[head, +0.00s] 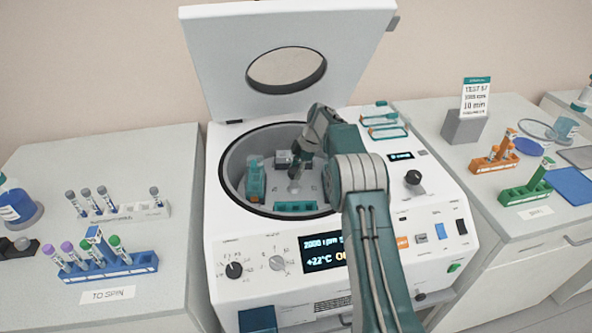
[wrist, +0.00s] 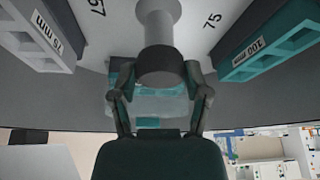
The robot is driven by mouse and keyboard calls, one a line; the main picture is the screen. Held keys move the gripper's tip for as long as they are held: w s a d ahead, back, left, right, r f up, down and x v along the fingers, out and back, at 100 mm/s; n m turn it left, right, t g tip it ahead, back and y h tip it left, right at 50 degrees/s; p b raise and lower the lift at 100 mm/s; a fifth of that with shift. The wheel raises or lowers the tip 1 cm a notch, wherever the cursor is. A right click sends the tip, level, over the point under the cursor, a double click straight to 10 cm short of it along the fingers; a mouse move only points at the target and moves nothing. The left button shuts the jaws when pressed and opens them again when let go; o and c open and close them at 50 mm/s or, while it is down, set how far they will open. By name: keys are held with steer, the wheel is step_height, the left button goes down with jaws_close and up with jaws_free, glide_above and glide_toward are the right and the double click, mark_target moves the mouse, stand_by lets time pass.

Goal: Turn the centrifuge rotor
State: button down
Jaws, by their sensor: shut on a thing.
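The centrifuge (head: 225,235) stands open in the head view, its lid (head: 225,60) raised. Its round bowl holds the rotor (head: 312,190), with a teal bucket (head: 255,182) at the left, another teal bucket (head: 295,206) at the front and a grey one (head: 283,158) behind. In the wrist view, a grey bucket (wrist: 42,38) marked 75 mm and a teal bucket (wrist: 268,45) marked 100 mm flank the hub. My gripper (head: 296,168) reaches into the bowl. Its fingers (wrist: 161,70) are closed around the dark knob (wrist: 160,62) on the hub; my arm hides the bowl's right part.
A blue rack (head: 110,268) and a white rack (head: 125,212) of tubes stand on the left bench. Orange (head: 495,160) and green (head: 525,190) racks stand on the right bench with a sign (head: 475,98). The bowl wall closely surrounds my gripper.

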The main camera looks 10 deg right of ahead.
steer(key=shift+f+n+g, duration=0.2)
steer(key=shift+n+g, duration=0.2)
steer(key=shift+n, duration=0.4)
steer(key=shift+c, duration=0.4)
jaws_free()
steer(key=shift+w, duration=0.15)
steer(key=shift+r, duration=0.1)
steer(key=shift+r, duration=0.1)
steer(key=v, duration=0.7)
steer(key=shift+w+r, duration=0.1)
